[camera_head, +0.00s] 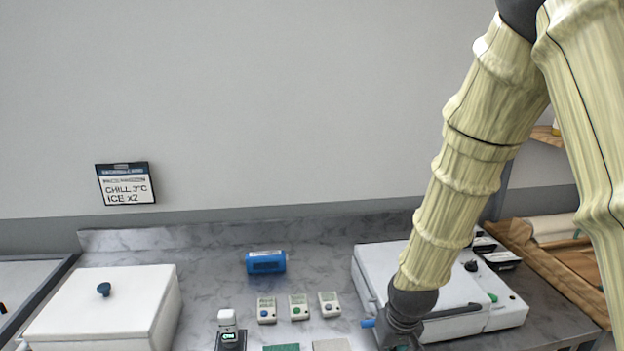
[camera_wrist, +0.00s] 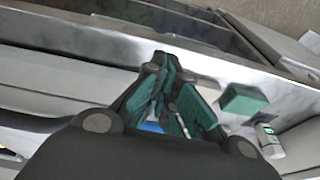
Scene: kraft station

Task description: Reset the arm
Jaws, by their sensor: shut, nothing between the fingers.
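My arm reaches down from the upper right in the head view. My gripper (camera_wrist: 163,62) shows in the wrist view with its dark, teal-padded fingers closed together and nothing held. In the head view its wrist end is low at the front of the white lidded machine (camera_head: 375,262), beside a blue handle (camera_head: 367,323), and the fingertips are mostly cut off by the bottom edge. I cannot tell whether it touches the machine.
On the marble counter (camera_head: 215,262) are a white box (camera_head: 120,290) with a blue knob, a blue cylinder (camera_head: 266,262), three small button devices (camera_head: 298,307), a small device with a green display (camera_head: 229,328) and a green block (camera_head: 281,348). A wooden tray (camera_head: 545,275) is right.

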